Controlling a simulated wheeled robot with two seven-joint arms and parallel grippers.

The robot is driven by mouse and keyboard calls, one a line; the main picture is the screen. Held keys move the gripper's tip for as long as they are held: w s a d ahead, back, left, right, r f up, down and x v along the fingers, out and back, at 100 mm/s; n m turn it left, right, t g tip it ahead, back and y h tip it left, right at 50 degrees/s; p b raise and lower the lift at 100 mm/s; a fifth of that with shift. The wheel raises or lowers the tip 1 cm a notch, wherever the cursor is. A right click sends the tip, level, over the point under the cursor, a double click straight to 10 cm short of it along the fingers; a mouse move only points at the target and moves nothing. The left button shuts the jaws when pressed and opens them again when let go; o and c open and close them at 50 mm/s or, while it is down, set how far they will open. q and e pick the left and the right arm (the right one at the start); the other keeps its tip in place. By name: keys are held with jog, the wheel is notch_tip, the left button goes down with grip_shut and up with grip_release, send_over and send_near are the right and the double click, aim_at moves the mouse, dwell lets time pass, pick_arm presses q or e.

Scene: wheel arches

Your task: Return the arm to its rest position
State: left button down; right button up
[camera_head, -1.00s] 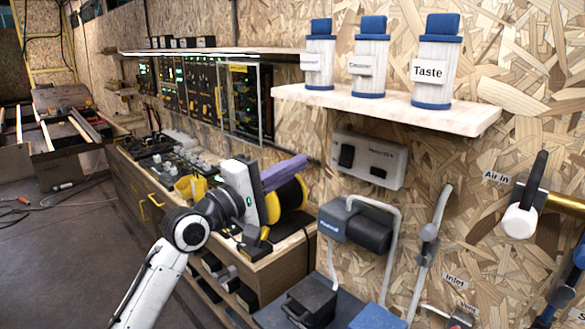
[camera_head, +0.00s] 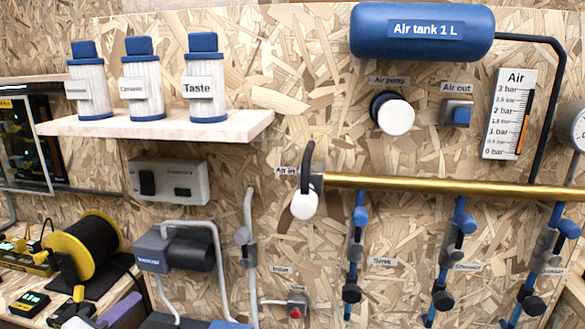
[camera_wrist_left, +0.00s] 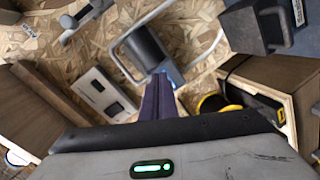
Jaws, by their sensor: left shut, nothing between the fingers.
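My left gripper (camera_head: 122,311) shows only in part at the bottom left of the head view, where its purple fingers poke in over the bench. In the left wrist view its purple fingers (camera_wrist_left: 158,97) are pressed together with nothing between them. They are in front of a grey and blue device with a pale tube loop (camera_wrist_left: 143,48). Most of the left arm is outside the head view. My right gripper is in neither view.
A shelf (camera_head: 150,127) holds three white and blue canisters, one labelled Taste. A switch box (camera_head: 168,181) is on the chipboard wall below. A black and yellow spool (camera_head: 88,247) stands on the bench. A brass pipe (camera_head: 450,187) with several valves and a blue air tank (camera_head: 421,32) are at right.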

pick_arm(q)
jog(key=s+d+f+m+g, duration=0.25)
jog(key=s+d+f, duration=0.2)
jog(key=f, duration=0.45)
jog(key=s+d+f+m+g, duration=0.25)
jog(key=s+f+m, duration=0.2)
jog(key=f, duration=0.45)
jog(key=s+d+f+m+g, duration=0.1)
jog(key=s+d+f+m, duration=0.2)
jog(key=s+d+f, duration=0.2)
jog(key=s+d+f+m+g, duration=0.1)
jog(key=s+d+f+m, duration=0.2)
jog(key=s, duration=0.7)
notch_tip(320, 180, down, 4)
jog(key=shift+s+d+r+h, duration=0.25)
jog(key=shift+d+h, duration=0.15)
jog(key=shift+d, duration=0.6)
